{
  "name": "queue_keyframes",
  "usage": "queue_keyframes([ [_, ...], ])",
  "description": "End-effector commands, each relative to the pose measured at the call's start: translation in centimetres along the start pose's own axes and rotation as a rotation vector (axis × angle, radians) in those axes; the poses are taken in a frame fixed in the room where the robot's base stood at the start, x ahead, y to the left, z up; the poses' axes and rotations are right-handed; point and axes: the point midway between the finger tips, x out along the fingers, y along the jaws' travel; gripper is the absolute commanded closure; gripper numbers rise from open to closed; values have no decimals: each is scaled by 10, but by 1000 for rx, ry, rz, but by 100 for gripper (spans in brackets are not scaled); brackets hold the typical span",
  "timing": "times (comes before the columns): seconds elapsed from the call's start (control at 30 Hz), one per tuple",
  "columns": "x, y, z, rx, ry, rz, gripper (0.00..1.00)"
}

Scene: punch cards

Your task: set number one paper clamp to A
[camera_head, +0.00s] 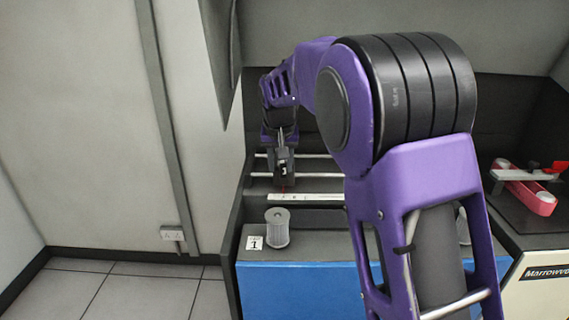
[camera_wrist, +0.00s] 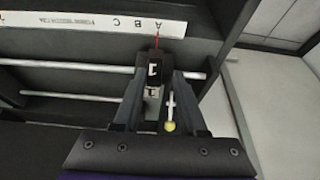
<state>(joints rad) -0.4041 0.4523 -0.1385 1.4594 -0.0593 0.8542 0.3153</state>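The number one paper clamp (camera_wrist: 153,70) is black with a white "1" label and a thin red pointer. It sits on the metal rails between the two fingers of my gripper (camera_wrist: 156,78), which look shut on its sides. In the wrist view the red pointer reaches the white scale (camera_wrist: 70,22) at the letter A (camera_wrist: 158,25); B and C lie to its left there. In the head view the clamp (camera_head: 284,169) is under my gripper (camera_head: 283,152), near the left end of the scale (camera_head: 305,198). The fingers partly hide the clamp.
A red device (camera_head: 530,197) sits at the right. Side walls bound the recess. My arm hides the middle of the machine in the head view.

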Motion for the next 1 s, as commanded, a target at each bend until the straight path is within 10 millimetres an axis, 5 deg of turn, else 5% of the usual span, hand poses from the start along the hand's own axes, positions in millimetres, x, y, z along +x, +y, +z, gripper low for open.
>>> queue_keyframes([
  [0.47,-9,2,-1,1,0,3,48],
  [1.0,-130,1,-1,0,2,1,48],
])
